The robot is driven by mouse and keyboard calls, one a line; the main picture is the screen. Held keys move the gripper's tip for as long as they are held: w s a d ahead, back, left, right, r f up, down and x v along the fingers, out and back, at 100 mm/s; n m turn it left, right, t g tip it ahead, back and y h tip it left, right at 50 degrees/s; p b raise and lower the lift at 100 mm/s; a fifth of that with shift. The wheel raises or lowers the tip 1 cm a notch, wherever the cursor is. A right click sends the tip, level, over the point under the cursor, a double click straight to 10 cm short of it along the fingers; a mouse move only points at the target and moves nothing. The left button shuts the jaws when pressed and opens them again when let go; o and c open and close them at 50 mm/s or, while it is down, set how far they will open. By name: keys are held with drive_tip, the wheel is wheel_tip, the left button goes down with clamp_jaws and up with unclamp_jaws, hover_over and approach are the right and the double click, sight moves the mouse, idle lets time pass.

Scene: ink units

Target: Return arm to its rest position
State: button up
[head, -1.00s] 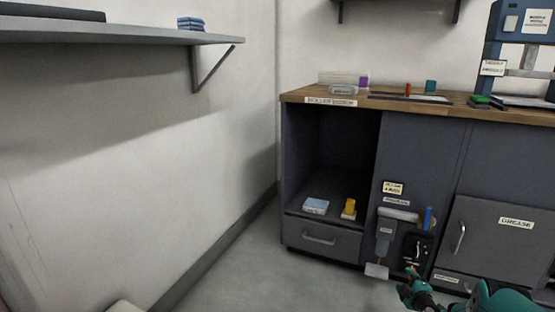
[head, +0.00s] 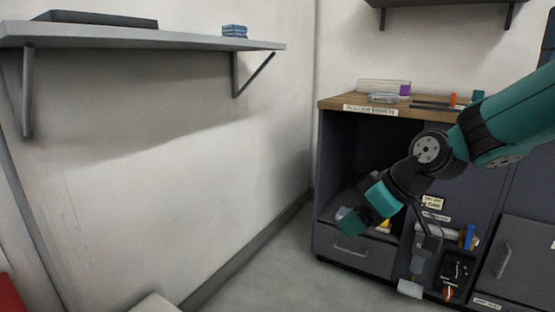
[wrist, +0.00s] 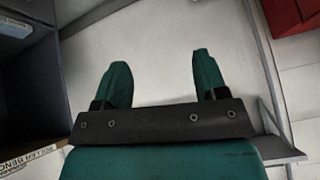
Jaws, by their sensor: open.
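My arm reaches in from the right in the head view, over the front of the workbench. My gripper (head: 352,222) is teal and hangs in the air in front of the bench's open compartment and drawer. In the wrist view my gripper (wrist: 160,85) shows two teal fingers spread wide apart with nothing between them.
The bench (head: 358,107) has a wooden top with small items on it. A yellow item (head: 384,227) shows partly behind my gripper. A grey wall shelf (head: 150,42) holds a blue stack (head: 235,31) and a dark flat case (head: 97,19). The floor left of the bench is clear.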

drive_tip(key=s+r+m+g+h, duration=0.2)
drive_tip(key=s+g, duration=0.2)
drive_tip(key=s, duration=2.1)
wheel_tip(320, 180, up, 36)
drive_tip(key=p, duration=3.5)
drive_tip(key=shift+w+a+f, duration=0.15)
drive_tip(key=shift+w+f, duration=0.05)
drive_tip(key=shift+w, duration=0.15)
